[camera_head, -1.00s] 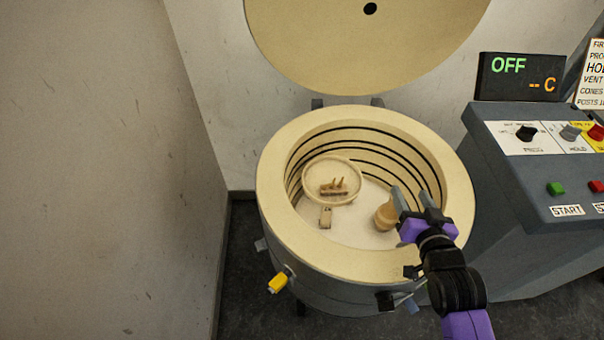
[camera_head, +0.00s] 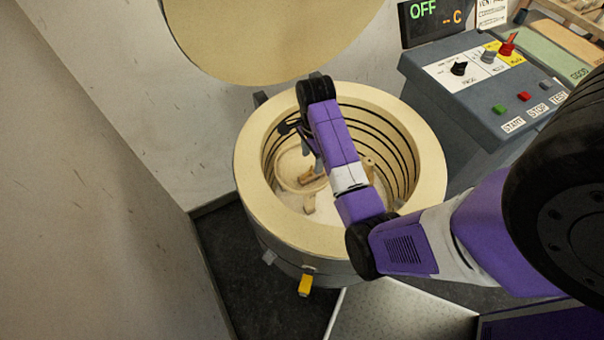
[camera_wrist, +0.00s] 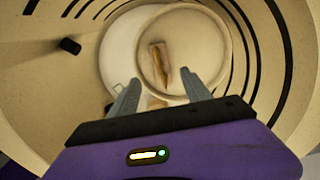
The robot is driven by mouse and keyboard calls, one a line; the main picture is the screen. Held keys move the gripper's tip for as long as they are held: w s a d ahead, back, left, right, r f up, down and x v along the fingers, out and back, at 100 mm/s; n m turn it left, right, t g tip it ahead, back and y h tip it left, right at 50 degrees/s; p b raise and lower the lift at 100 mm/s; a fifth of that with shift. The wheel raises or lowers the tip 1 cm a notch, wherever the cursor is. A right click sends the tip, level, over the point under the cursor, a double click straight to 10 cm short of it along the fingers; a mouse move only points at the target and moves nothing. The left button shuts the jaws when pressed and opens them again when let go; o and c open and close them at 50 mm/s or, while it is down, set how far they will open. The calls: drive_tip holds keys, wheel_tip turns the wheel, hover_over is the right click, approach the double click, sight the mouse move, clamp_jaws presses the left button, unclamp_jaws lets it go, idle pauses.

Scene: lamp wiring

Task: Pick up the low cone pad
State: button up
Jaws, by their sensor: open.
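A small tan pad with upright cones (camera_head: 312,180) sits on a round pale shelf (camera_head: 279,172) inside the open kiln. In the wrist view the pad (camera_wrist: 159,62) lies lengthwise on the shelf (camera_wrist: 205,25), just beyond the fingertips. My gripper (camera_wrist: 159,77) is open and empty, its fingers pointing down into the kiln toward the pad. In the head view, my arm partly covers the pad and most of the gripper. A small tan block (camera_head: 309,204) stands in front of the shelf. I cannot tell the exact height gap.
The kiln's thick round rim (camera_head: 252,195) and grooved wall surround my gripper. The raised lid (camera_head: 270,35) is behind. A control panel (camera_head: 480,80) stands at the right. A small tan pot (camera_head: 369,166) is partly visible right of my arm. A dark peg (camera_wrist: 70,46) juts from the kiln wall.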

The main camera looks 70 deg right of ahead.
sight(312, 168)
drive_tip(key=shift+f+p, duration=0.35)
drive_tip(key=shift+f, duration=3.6)
drive_tip(key=shift+c, duration=0.5)
clamp_jaws()
